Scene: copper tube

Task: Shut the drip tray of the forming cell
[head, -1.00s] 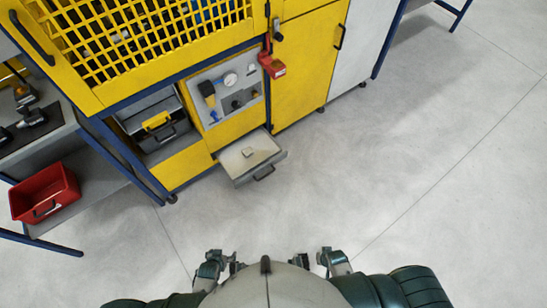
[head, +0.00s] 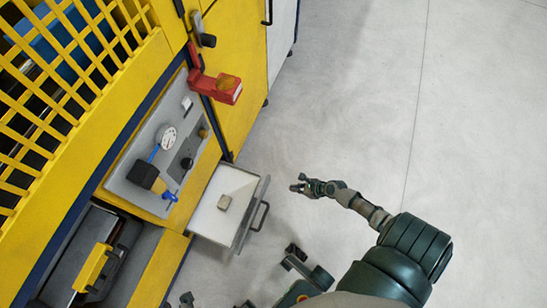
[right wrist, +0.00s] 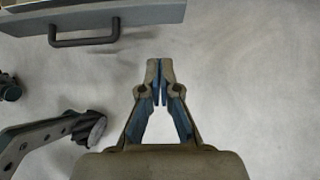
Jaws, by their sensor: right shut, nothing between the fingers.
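The drip tray (head: 228,222) is a pale, shallow drawer standing pulled out of the yellow forming cell (head: 230,65), below its control panel. The tray's dark bar handle (head: 260,216) faces outward; tray front (right wrist: 30,27) and handle (right wrist: 85,42) also show at the upper left of the right wrist view. My right gripper (head: 299,186) is shut and empty, in front of the tray and apart from the handle. Its closed fingertips (right wrist: 160,80) show in the wrist view. Only unclear bits at the head view's bottom edge may be my left gripper.
A red box-like part (head: 215,87) sticks out from the cell above the tray. The control panel (head: 160,150) has a gauge and knobs. A dark case with a yellow handle (head: 92,268) sits at lower left. The grey floor (head: 350,90) right of the cell is clear.

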